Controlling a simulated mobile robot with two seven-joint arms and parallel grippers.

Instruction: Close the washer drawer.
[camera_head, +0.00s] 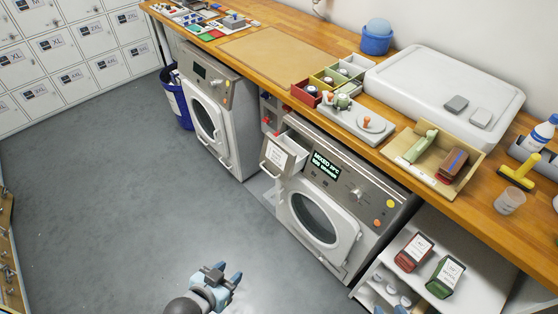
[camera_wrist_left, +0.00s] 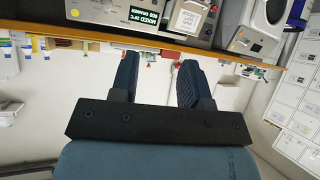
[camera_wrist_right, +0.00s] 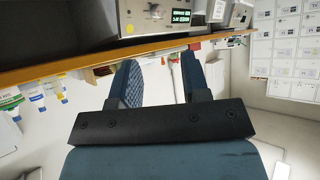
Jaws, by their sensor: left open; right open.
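The washer drawer (camera_head: 284,152) sticks out of the upper left front of the right-hand washer (camera_head: 325,190), with a white label on its front and its top open. It also shows at the top of the left wrist view (camera_wrist_left: 188,18). The washer's display is lit and its round door looks shut. My left gripper (camera_head: 228,275) is open and empty, low in front of the washers and apart from the drawer. It shows two spread fingers in the left wrist view (camera_wrist_left: 158,78). My right gripper (camera_head: 388,309) is barely in the head view; its fingers are spread and empty in the right wrist view (camera_wrist_right: 160,80).
A second washer (camera_head: 208,115) stands to the left, with a blue bin (camera_head: 177,102) beside it. A wooden counter (camera_head: 275,47) runs above both washers. A white shelf (camera_head: 470,285) with red and green containers stands at the right. The grey floor (camera_head: 110,190) is clear.

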